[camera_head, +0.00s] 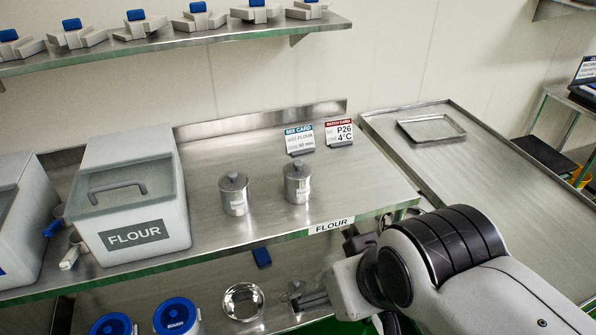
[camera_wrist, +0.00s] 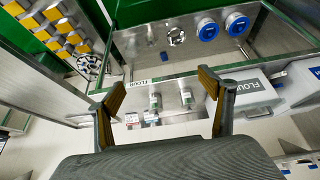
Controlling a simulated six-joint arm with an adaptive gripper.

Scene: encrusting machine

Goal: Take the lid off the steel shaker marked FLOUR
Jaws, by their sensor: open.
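Two steel shakers with knobbed lids stand upright on the steel table. The left shaker (camera_head: 235,195) is beside the flour bin and the right shaker (camera_head: 297,183) is near the cards. Each has a small label too small to read, so I cannot tell which is marked FLOUR. Both lids are seated. In the wrist view they appear reversed, the right one (camera_wrist: 155,102) and the left one (camera_wrist: 187,97) between my fingers in the picture. My gripper (camera_head: 306,297) is open and empty, in front of the table's front edge, apart from both shakers; it also shows in the wrist view (camera_wrist: 163,80).
A large bin labelled FLOUR (camera_head: 136,236) stands left of the shakers. Mix and batch cards (camera_head: 300,141) stand behind. A shallow tray (camera_head: 431,129) lies on the right table. Blue-lidded tubs (camera_head: 177,316) and a steel bowl (camera_head: 243,302) sit lower down. Bare tabletop surrounds the shakers.

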